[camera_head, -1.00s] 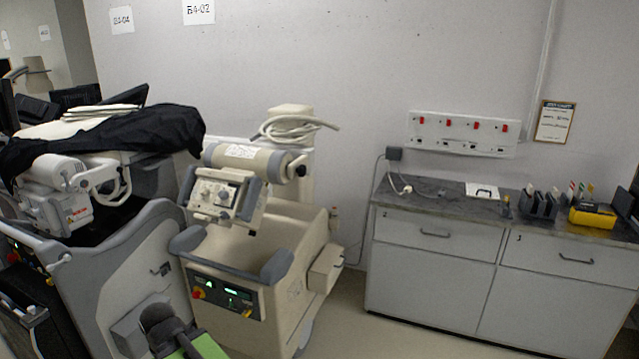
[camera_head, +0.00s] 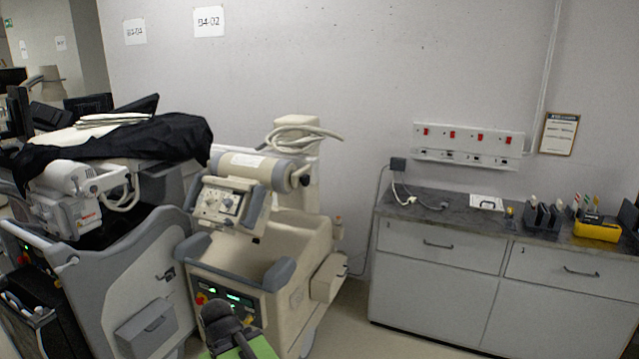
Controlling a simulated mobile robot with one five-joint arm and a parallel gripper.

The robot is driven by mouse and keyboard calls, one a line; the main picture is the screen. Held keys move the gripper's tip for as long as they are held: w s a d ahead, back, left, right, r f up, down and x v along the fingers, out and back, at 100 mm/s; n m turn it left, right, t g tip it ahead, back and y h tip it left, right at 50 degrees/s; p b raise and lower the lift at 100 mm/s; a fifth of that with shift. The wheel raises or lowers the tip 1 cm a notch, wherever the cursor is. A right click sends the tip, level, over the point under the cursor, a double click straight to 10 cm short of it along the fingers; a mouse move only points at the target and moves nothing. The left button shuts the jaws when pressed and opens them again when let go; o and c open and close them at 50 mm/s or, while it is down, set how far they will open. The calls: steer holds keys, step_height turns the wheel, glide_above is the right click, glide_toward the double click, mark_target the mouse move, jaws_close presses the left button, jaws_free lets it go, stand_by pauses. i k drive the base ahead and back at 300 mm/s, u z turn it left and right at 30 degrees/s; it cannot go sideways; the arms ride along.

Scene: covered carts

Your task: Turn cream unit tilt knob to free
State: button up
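The cream unit (camera_head: 305,235) is a wheeled cart at the centre left, with a cream cylinder head (camera_head: 250,168) at its top. A tilted control panel (camera_head: 222,203) with several small knobs hangs below the head. A dark round knob-like part (camera_head: 304,178) shows at the cylinder's right end; I cannot tell whether it is the tilt knob or how it is set. My arm's dark and green end (camera_head: 228,328) shows at the bottom, in front of and below the cart's lit front panel. The gripper's fingers cannot be made out.
A grey cart (camera_head: 125,270) under a black cover (camera_head: 150,138) stands close on the left. Grey cabinets (camera_head: 440,270) line the wall on the right. A yellow case (camera_head: 597,230) sits on the counter. Open floor shows between the cream cart and cabinets.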

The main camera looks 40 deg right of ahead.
mark_target(305, 180)
steer(key=z, duration=0.1)
steer(key=i, duration=0.9)
steer(key=u, duration=0.05)
